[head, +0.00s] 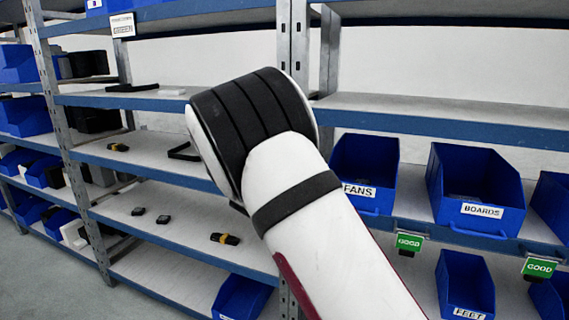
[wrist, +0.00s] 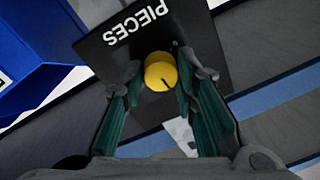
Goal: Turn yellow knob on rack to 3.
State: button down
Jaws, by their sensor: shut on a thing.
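The yellow knob (wrist: 160,72) sits on a black panel (wrist: 205,30) in the wrist view, below the white word PIECES, which reads upside down. A short dark mark on the knob points to the lower right of the picture. In the head view my arm hides the gripper and the knob.
A blue bin (wrist: 35,45) is close on the left in the wrist view. In the head view, blue bins marked FANS (head: 365,165) and BOARDS (head: 475,185) stand on the right shelf, with green GOOD tags (head: 409,242) below. Metal uprights (head: 293,45) flank my arm.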

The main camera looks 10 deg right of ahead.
jog(key=shift+m, duration=0.5)
jog(key=c, duration=1.3)
grip_release()
jog(key=v, duration=1.2)
